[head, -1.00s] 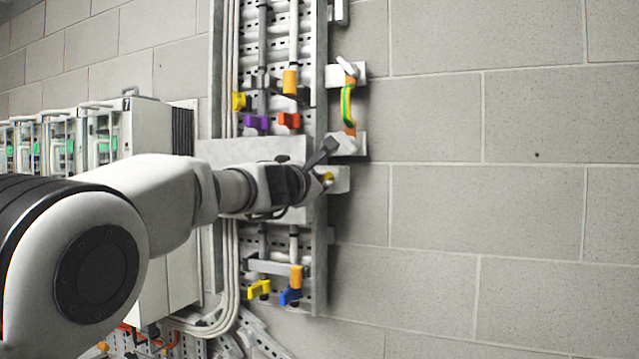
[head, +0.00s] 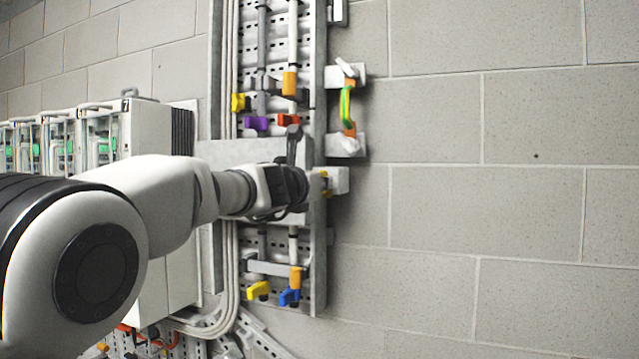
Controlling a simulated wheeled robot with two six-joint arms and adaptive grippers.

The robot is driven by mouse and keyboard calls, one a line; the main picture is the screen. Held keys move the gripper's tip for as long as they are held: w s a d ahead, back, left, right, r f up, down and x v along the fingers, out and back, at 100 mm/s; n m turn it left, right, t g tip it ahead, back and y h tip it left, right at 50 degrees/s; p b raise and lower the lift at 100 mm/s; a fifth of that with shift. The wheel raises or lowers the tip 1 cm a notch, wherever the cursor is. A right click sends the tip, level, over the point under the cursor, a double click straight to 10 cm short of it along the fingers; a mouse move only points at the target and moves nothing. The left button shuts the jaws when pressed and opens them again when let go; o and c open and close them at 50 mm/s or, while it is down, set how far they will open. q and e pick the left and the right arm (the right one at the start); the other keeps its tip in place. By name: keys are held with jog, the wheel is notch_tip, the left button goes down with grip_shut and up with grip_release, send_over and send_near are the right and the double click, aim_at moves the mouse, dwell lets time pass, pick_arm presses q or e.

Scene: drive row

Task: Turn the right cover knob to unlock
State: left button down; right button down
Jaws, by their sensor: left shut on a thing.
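My left gripper (head: 296,168) reaches in from the left, in front of the right side of a flat grey cover plate (head: 222,151) on the perforated wall panel. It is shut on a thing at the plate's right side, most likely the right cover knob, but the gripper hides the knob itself. A dark finger part stands nearly upright above the gripper body. My right gripper is not in view.
Below are yellow (head: 258,290) and blue (head: 289,297) ones. A green-yellow looped cable (head: 346,106) is at the right. White drive units (head: 150,130) stand left. The right wall is bare.

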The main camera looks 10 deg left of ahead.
pick_arm(q)
jog(key=shift+r+n, duration=0.3)
jog(key=c, duration=1.3)
grip_release()
jog(key=shift+o, duration=0.6)
jog(key=shift+f, duration=0.2)
